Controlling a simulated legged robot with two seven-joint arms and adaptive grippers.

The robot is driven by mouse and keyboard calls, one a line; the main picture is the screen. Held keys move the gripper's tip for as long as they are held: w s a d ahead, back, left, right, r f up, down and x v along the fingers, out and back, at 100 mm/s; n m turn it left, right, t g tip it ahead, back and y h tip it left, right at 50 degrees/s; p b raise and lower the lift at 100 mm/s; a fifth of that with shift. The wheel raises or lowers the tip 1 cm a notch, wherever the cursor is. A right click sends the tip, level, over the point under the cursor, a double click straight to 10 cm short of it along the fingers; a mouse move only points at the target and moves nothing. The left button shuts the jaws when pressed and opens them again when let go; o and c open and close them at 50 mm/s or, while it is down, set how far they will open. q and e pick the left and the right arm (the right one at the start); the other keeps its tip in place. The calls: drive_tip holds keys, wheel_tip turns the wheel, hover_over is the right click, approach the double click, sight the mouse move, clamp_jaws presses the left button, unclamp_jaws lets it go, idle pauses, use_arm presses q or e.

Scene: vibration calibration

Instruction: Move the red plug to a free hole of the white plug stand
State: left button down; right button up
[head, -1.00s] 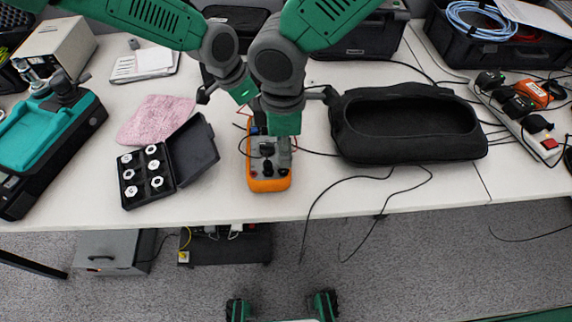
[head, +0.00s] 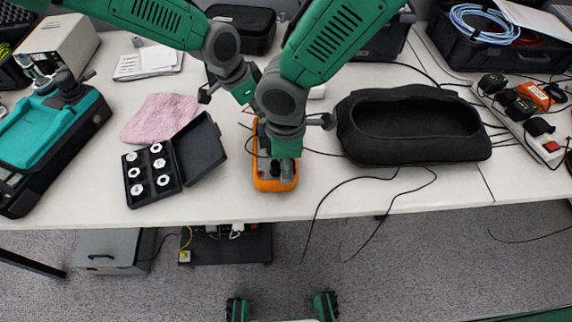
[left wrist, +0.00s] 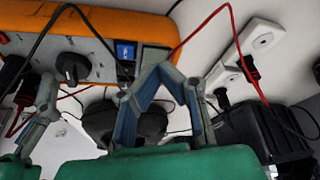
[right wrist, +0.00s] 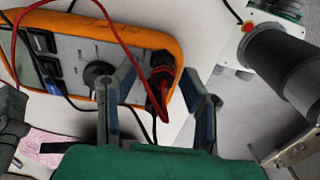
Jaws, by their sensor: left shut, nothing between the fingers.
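A red plug (right wrist: 163,88) sits in the end of the orange multimeter (head: 264,182), beside a black plug. The right wrist view shows it between my right gripper's open fingers (right wrist: 165,82), with no clear contact. In the head view my right gripper (head: 287,155) hangs over the meter's near end and hides the plugs. My left gripper (head: 247,98) is shut and empty near the meter's far end; its tips meet in the left wrist view (left wrist: 160,72). The white plug stand (left wrist: 262,38) shows one open hole.
An open black case of white nuts (head: 180,180) and a pink cloth (head: 160,117) lie left of the meter. A black pouch (head: 412,150) lies to the right, with loose black leads in front. A power strip (head: 528,130) is farther right.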

use_arm(q)
drive_tip(key=shift+d, duration=0.45)
use_arm(e)
drive_tip(key=shift+d, duration=0.4)
clamp_jaws()
use_arm(q)
drive_tip(key=shift+d, duration=0.5)
use_arm(e)
drive_tip(key=shift+d, duration=0.55)
use_arm(q)
drive_tip(key=shift+a+f, duration=0.4)
drive_tip(key=shift+a, duration=0.25)
use_arm(e)
drive_tip(key=shift+a, duration=0.7)
use_arm(q)
drive_tip(key=shift+d+f, duration=0.3)
drive_tip(key=shift+f, duration=0.05)
use_arm(e)
drive_tip(key=shift+d, duration=0.35)
use_arm(q)
drive_tip(key=shift+a+f, duration=0.1)
drive_tip(key=shift+f, duration=0.2)
use_arm(e)
drive_tip(key=shift+a, duration=0.1)
use_arm(q)
drive_tip(key=shift+s, duration=0.1)
use_arm(e)
drive_tip(key=shift+r, duration=0.9)
drive_tip(key=shift+r, duration=1.6)
